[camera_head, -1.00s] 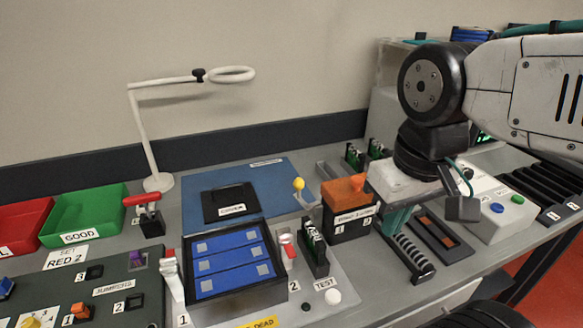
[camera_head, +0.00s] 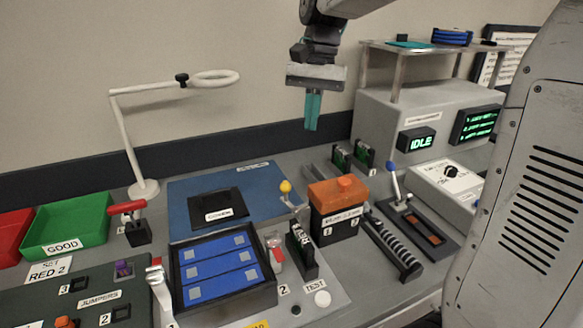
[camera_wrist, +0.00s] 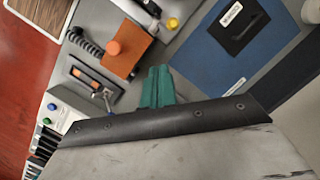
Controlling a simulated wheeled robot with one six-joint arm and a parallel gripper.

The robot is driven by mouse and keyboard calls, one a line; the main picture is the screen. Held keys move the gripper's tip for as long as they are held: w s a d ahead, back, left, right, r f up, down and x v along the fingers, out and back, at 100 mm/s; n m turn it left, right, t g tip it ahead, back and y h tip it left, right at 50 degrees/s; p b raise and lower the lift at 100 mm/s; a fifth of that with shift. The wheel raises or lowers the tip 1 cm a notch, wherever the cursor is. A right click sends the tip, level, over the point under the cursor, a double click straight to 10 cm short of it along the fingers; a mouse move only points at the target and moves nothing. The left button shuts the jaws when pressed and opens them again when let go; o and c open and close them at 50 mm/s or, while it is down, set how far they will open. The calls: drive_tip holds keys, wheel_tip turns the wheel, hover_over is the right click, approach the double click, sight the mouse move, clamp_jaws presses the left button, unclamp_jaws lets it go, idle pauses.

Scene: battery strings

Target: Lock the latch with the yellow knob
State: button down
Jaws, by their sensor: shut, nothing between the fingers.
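The yellow knob (camera_head: 286,187) tops a short latch lever at the right edge of the blue mat, just left of the orange-topped box. The lever leans slightly to the left in the head view. The knob also shows in the wrist view (camera_wrist: 172,23) near the top edge. My gripper (camera_head: 312,127) points down with its teal fingers together and empty. It hangs in the air above the back of the bench, apart from the knob. The teal fingers also show in the wrist view (camera_wrist: 158,87).
An orange-topped box (camera_head: 337,208) stands right of the knob. A blue-knobbed lever (camera_head: 393,180) stands farther right. A black cover plate (camera_head: 217,204) lies on the blue mat (camera_head: 186,193). A blue-celled tray (camera_head: 275,292) is in front. A white lamp (camera_head: 124,140) stands at left.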

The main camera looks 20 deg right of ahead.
drive_tip(key=shift+m, duration=0.7)
drive_tip(key=w, duration=0.3)
drive_tip(key=w+f, duration=0.1)
drive_tip(key=shift+w+d+f, duration=0.1)
drive_tip(key=shift+w+d, duration=0.2)
drive_tip(key=shift+w, duration=0.1)
drive_tip(key=s+a+f, duration=0.2)
drive_tip(key=f, duration=0.3)
drive_tip(key=s+a+f, duration=0.2)
drive_tip(key=a+f, duration=0.1)
drive_tip(key=f, duration=0.2)
drive_tip(key=shift+s+f, duration=0.15)
drive_tip(key=shift+s, duration=0.25)
